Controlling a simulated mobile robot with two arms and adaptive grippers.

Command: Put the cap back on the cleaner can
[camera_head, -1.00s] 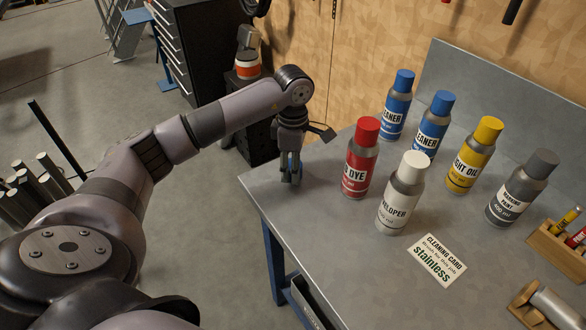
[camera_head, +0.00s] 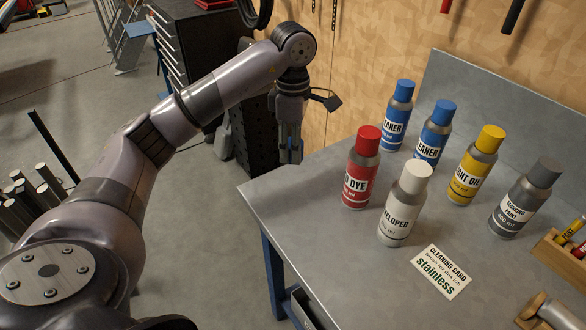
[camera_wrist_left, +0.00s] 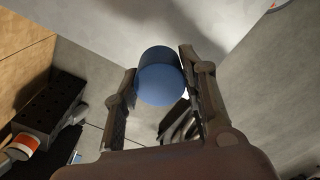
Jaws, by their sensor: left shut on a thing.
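My left gripper (camera_head: 291,156) hangs fingers-down above the table's far left edge, left of the cans. In the left wrist view a blue cap (camera_wrist_left: 160,78) sits between its two fingers, and the gripper is shut on it. Two cleaner cans stand upright at the back of the table: one farther back (camera_head: 396,118) and one nearer (camera_head: 433,133). Both show blue tops in the head view. The gripper is apart from both. My right gripper is not in view.
A red dye can (camera_head: 361,168), a white-topped developer can (camera_head: 405,206), a yellow-topped light oil can (camera_head: 473,168) and a grey marking paint can (camera_head: 523,203) stand close by. A cleaning card (camera_head: 442,272) lies in front. The table's left side (camera_head: 290,205) is clear.

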